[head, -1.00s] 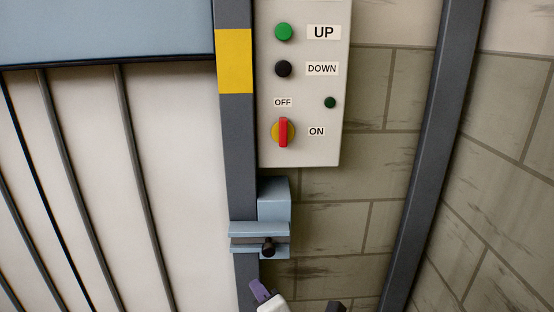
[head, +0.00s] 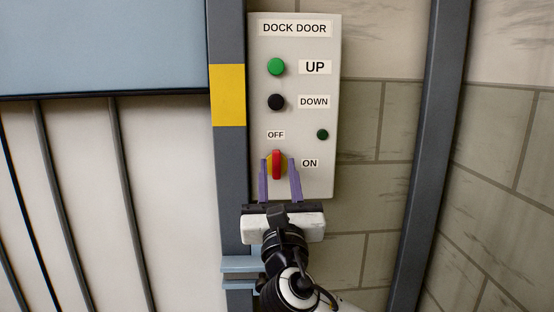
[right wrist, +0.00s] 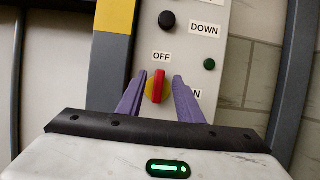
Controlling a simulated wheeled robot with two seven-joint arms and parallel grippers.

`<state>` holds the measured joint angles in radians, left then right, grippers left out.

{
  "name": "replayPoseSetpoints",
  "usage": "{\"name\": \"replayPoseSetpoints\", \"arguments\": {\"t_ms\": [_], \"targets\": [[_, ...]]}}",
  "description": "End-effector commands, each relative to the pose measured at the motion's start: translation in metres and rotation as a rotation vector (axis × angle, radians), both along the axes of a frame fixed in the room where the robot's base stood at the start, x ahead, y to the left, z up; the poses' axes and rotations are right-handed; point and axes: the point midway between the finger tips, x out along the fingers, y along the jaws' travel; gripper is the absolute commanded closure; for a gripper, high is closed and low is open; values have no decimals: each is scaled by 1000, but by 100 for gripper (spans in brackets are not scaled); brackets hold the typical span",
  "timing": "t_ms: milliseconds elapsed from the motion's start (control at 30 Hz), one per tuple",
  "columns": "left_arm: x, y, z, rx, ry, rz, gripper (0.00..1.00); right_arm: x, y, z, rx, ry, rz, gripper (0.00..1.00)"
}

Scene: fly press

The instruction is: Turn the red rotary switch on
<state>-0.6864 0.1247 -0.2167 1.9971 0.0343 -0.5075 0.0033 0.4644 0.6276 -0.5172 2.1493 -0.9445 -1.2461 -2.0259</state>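The red rotary switch (head: 277,164) sits on a yellow round base low on the dock door control box (head: 318,120). Its red handle stands upright, pointing up toward the OFF label (head: 276,135); the ON label (head: 310,163) is to its right. My right gripper (head: 278,166) is open, with its purple fingers on either side of the switch. In the right wrist view the switch (right wrist: 159,86) shows between the fingertips (right wrist: 161,78), with gaps on both sides. Whether the fingers reach the handle's depth is unclear. My left gripper is not in view.
Above the switch are a green UP button (head: 276,66), a black DOWN button (head: 276,102) and a small dark green lamp (head: 323,134). A grey post (head: 229,165) with a yellow band stands left of the box. A blue-grey bracket (head: 240,264) is below.

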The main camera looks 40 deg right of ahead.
Motion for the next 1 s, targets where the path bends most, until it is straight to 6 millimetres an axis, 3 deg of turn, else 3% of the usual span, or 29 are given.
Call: {"name": "replayPoseSetpoints", "arguments": {"t_ms": [200,567,600,800,1000], "targets": [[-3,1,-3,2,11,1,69,23,-15,11,2,0,-1,67],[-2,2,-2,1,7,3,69,29,-18,13,2,1,2,67],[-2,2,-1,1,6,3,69,29,-18,13,2,1,2,69],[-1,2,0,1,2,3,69,28,-18,13,3,1,1,100],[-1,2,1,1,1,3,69,28,-18,13,9,-2,1,100]]}}
